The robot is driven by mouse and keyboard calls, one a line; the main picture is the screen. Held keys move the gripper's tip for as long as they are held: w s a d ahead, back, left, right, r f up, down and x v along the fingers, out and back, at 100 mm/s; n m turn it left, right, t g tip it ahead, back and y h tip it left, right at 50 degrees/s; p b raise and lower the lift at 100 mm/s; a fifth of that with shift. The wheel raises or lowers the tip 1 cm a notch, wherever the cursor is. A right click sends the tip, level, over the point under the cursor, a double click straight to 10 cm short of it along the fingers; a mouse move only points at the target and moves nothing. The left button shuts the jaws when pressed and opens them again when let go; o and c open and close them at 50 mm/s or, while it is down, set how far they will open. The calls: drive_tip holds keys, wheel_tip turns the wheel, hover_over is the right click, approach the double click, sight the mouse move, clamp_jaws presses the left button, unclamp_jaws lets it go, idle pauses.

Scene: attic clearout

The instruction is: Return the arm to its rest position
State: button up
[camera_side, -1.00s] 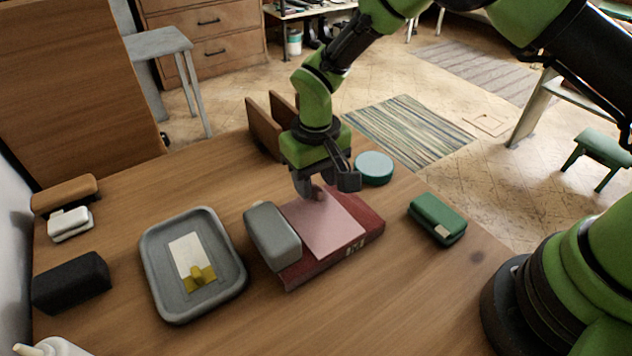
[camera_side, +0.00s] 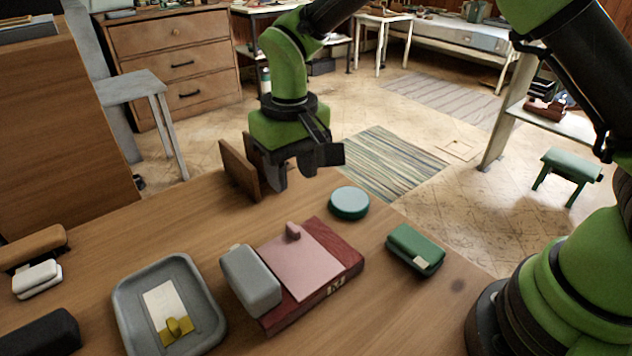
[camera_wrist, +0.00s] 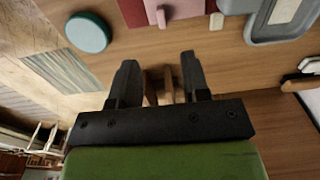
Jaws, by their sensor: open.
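My gripper (camera_side: 292,180) is open and empty, raised above the back of the table, near the upright wooden boards (camera_side: 238,168). In the wrist view my two fingers stand apart (camera_wrist: 159,64), with wooden uprights showing between them. A pink plate with a small knob (camera_side: 300,264) lies on a dark red book (camera_side: 345,259), clear of my gripper. A grey case (camera_side: 250,279) sits at the left end of the book.
A grey tray (camera_side: 126,312) holds a white and yellow card (camera_side: 163,300). A round teal tin (camera_side: 349,203) and a green case (camera_side: 414,249) stand right of the book. Black, white and brown cases lie at left. Bare table lies between the tray and the boards.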

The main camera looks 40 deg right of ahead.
drive_tip(key=s+d+r+m+t+y, duration=0.1)
drive_tip(key=s+d+r+t, duration=0.2)
drive_tip(key=r, duration=0.6)
drive_tip(key=s+d+r+m+t, duration=0.1)
drive_tip(key=s+d+r+t, duration=0.1)
drive_tip(key=s, duration=0.7)
drive_tip(key=s+d+r+m+t, duration=0.1)
drive_tip(key=s+d+r+t, duration=0.1)
drive_tip(key=s+d+r, duration=0.3)
drive_tip(key=s, duration=0.4)
drive_tip(key=shift+d+r+m+y, duration=0.3)
drive_tip(key=shift+d+m+y, duration=0.1)
